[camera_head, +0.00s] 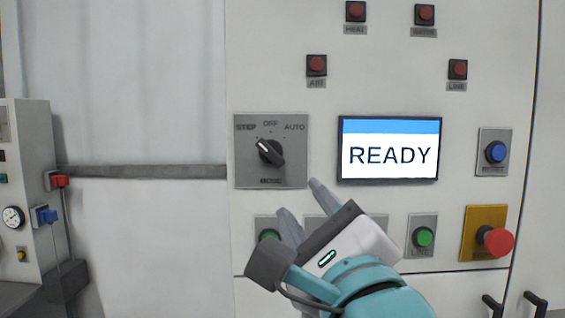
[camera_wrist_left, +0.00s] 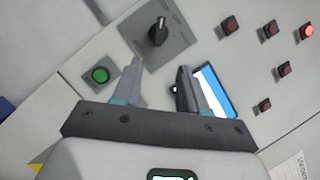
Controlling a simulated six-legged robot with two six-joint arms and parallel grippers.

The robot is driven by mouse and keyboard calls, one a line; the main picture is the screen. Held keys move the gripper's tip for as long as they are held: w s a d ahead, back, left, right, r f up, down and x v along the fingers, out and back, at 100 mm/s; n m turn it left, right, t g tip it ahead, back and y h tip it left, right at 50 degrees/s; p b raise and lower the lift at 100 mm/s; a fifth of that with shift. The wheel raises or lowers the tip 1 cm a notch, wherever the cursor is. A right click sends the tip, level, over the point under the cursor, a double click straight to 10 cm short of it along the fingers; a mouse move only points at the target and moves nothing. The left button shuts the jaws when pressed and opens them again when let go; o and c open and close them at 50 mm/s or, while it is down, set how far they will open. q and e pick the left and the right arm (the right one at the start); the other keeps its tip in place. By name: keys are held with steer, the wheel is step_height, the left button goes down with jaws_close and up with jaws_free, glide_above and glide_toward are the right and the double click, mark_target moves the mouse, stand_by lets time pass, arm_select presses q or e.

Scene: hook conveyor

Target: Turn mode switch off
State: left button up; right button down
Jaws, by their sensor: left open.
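The mode switch (camera_head: 270,152) is a black rotary knob on a grey plate (camera_head: 244,172) marked STEP, OFF and AUTO. Its handle slants from upper left to lower right, with the upper end toward STEP. My left gripper (camera_head: 302,200) is open and empty, below and right of the knob, its fingertips near the plate's lower right corner. In the left wrist view the knob (camera_wrist_left: 157,32) stands ahead of the gap between the open fingers (camera_wrist_left: 160,85), apart from them. My right gripper is not in view.
A READY screen (camera_head: 390,150) is right of the plate. A green button (camera_head: 268,236) sits partly behind my gripper; another green button (camera_head: 424,237), a blue button (camera_head: 495,152) and a red emergency stop (camera_head: 496,240) are to the right. Red lamps (camera_head: 316,65) are above.

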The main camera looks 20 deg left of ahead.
mark_target(272, 156)
arm_select(q)
steer(key=p+x, duration=0.4)
steer(key=x, duration=0.9)
steer(key=shift+w+a+r, duration=0.1)
steer(key=shift+a+r, duration=0.05)
steer(key=shift+a, duration=0.2)
steer(key=shift+w+a, duration=0.1)
steer(key=shift+w, duration=0.25)
steer(key=shift+a, duration=0.1)
jaws_close()
